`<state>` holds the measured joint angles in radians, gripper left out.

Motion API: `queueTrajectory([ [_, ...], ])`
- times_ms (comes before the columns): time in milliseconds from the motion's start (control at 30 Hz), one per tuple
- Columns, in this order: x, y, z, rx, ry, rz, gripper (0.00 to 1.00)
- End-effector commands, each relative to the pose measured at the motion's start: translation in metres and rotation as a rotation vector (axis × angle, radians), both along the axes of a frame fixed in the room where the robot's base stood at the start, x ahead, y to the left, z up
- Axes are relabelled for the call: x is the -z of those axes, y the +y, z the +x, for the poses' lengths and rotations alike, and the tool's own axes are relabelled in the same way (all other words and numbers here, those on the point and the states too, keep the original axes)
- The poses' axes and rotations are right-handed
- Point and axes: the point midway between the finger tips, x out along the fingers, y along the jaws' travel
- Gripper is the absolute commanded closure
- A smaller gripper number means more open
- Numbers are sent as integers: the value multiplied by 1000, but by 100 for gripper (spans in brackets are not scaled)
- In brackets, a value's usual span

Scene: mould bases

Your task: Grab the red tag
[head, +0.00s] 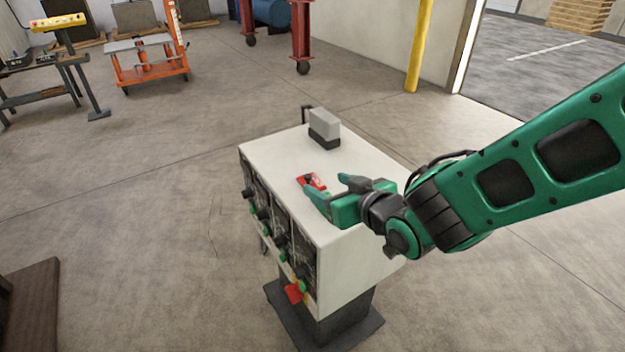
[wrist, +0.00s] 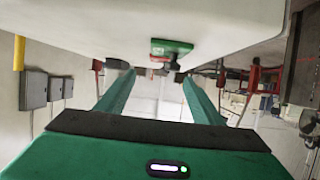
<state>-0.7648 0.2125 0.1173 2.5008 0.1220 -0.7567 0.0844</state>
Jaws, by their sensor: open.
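A small red tag (head: 312,181) with a dark mark lies on the white top of a control cabinet (head: 285,158). My gripper (head: 326,184) is open and empty just over the cabinet top, its two green fingers spread and pointing toward the tag. The near finger overlaps the tag's lower edge in the head view; I cannot tell if they touch. In the wrist view, the open gripper (wrist: 157,76) shows with a small red and green item (wrist: 171,48) against the white surface, beyond the fingertips and between their lines.
A grey block (head: 324,127) stands on the cabinet's far end. Knobs (head: 265,213) line the cabinet's front, with another red piece (head: 293,292) low down. A yellow post (head: 419,45) and an orange lift cart (head: 150,62) are farther off. Floor around the cabinet is clear.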

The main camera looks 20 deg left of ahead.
Motion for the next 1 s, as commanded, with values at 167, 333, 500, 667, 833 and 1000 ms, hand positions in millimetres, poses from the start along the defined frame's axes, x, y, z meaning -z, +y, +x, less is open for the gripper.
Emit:
queueTrajectory([
  [167,10,22,13,-9,2,-1,39],
  [333,13,30,18,-11,0,-1,39],
  [500,18,41,31,-11,1,-3,39],
  [667,24,55,47,-12,2,-2,39],
  [833,28,63,55,-12,0,-2,39],
  [1000,28,63,55,-11,1,-2,39],
])
